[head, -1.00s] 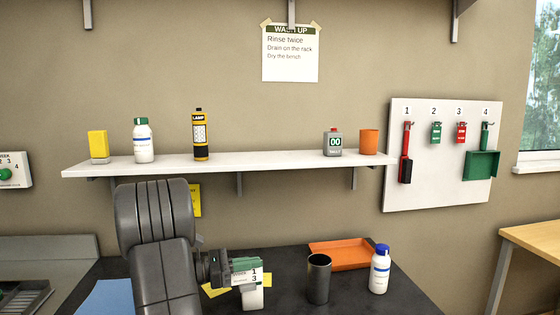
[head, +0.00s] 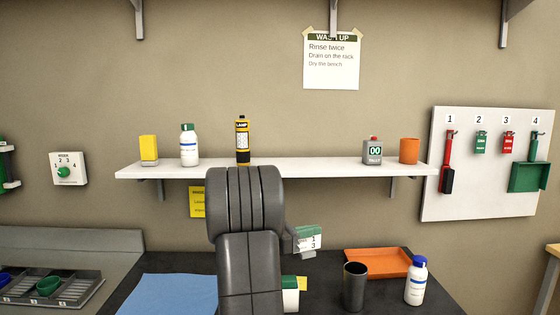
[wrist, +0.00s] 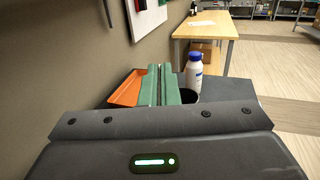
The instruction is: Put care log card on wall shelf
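The care log card, a small white card marked 1 and 3 with green at its top (head: 313,241), is held in my gripper (head: 303,238) above the dark bench. In the wrist view, green finger-like strips (wrist: 161,85) stand close together with a thin pale edge between them; the card's face is not readable there. My arm hides part of the gripper in the head view. The wall shelf (head: 330,168) is a long white board on brackets, above and behind the gripper. The card is apart from it and lower.
The bench holds a dark cup (head: 355,287), orange tray (head: 378,262), blue-capped bottle (head: 415,284) and white-green object (head: 290,296).

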